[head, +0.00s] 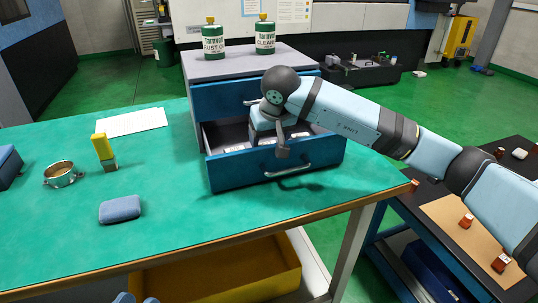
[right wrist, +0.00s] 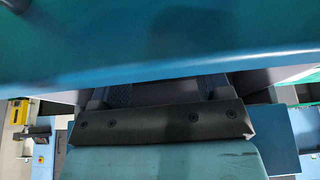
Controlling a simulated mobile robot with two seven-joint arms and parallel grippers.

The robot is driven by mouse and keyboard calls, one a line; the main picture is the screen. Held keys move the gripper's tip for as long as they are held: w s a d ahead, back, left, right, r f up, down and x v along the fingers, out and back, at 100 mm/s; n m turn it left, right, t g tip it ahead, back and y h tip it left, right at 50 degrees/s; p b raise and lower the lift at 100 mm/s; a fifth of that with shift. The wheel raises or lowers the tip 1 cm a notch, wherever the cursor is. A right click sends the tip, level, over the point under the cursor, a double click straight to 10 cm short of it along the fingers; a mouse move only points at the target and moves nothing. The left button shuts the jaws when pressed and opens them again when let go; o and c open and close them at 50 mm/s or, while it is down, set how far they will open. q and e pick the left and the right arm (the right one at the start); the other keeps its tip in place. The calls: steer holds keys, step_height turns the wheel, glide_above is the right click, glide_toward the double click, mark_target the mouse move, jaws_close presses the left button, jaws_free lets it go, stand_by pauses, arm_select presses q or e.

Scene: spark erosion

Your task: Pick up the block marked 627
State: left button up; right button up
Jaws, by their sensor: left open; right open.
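An open blue drawer (head: 247,171) in the cabinet on the green bench holds several small pale pieces (head: 236,147). No number can be read on them, so I cannot tell which, if any, is the block marked 627. My right gripper (head: 282,148) is over the open drawer, near its front wall, and partly hides the contents. It is open, and nothing shows held in it. In the right wrist view, a blue surface (right wrist: 160,40) fills the top and hides the fingertips.
Two green-and-white cans (head: 213,42) stand on the cabinet top (head: 240,62). A metal ring-shaped dish (head: 61,174), a yellow-topped block (head: 103,148) and a blue pad (head: 120,209) are on the bench. The bench's middle is clear. A dark cart (head: 440,205) stands at right.

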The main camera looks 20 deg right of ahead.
steer(key=x, duration=0.3)
steer(key=shift+s, duration=0.1)
arm_select(q)
steer(key=shift+d+f+g, duration=0.1)
steer(key=shift+f+g, duration=0.2)
steer(key=shift+f, duration=0.5)
arm_select(e)
steer(key=shift+r, duration=0.1)
steer(key=c, duration=1)
steer(key=shift+r, duration=0.1)
